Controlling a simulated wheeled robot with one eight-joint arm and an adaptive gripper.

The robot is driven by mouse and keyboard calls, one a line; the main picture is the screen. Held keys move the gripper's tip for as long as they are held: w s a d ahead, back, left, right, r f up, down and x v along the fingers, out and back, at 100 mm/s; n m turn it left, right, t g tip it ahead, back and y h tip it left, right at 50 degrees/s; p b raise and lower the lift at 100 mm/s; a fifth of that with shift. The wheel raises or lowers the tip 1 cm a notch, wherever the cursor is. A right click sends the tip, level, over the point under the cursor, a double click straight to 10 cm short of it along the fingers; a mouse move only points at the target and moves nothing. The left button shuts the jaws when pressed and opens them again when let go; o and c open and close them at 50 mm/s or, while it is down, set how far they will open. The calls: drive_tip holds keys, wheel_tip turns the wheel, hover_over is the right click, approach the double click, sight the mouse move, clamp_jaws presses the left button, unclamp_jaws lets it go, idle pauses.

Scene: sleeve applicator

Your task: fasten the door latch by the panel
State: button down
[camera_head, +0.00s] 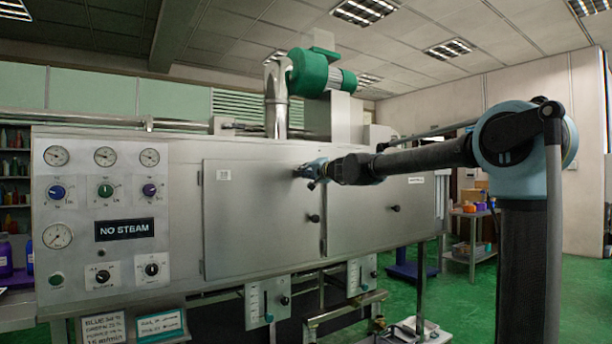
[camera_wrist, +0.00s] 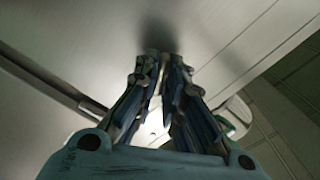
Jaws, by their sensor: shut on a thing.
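The left door (camera_head: 255,225), beside the control panel (camera_head: 100,215), is a flat grey metal door that looks flush with the machine front. A dark round knob (camera_head: 314,218) stands out near its right edge. My gripper (camera_head: 299,172) is at the upper right part of this door, above that knob. Its blue fingers (camera_wrist: 160,60) are close together against the metal face in the wrist view. They are shut on a small part that looks like the door latch, mostly hidden by the fingers. I cannot tell the latch's angle.
A right door (camera_head: 370,215) with its own dark knob (camera_head: 395,208) is beside the left one. Valve boxes (camera_head: 268,303) and pipes stick out below the doors. A green motor (camera_head: 315,74) is on top. Green floor (camera_head: 470,300) is open at the right.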

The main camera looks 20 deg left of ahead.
drive_tip(key=shift+f, duration=0.1)
drive_tip(key=shift+d+m, duration=0.1)
drive_tip(key=shift+m, duration=2.7)
drive_tip(key=c, duration=1.7)
unclamp_jaws()
drive_tip(key=shift+w+f, duration=0.1)
drive_tip(key=shift+v, duration=5.9)
